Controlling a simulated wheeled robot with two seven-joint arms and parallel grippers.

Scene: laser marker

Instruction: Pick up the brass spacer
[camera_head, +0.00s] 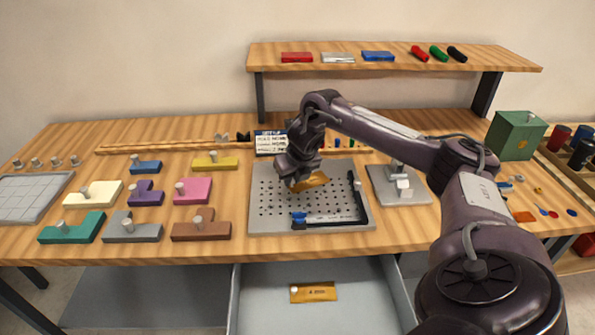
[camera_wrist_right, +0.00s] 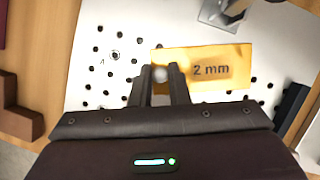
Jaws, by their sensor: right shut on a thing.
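The brass spacer (camera_wrist_right: 212,67), a flat gold plate marked "2 mm", is between the fingers of my right gripper (camera_wrist_right: 161,85) in the right wrist view. The fingers are shut on its left part. In the head view the spacer (camera_head: 311,181) shows tilted below my right gripper (camera_head: 297,180), over the perforated grey plate (camera_head: 268,217). I cannot tell how far it is above the plate. My left gripper is not in view.
A black L-shaped fence (camera_head: 361,201) and a blue clamp (camera_head: 299,217) are on the plate. Knobbed coloured blocks stand left, a grey stand (camera_head: 401,185) right. An open drawer below holds another brass plate (camera_head: 313,292).

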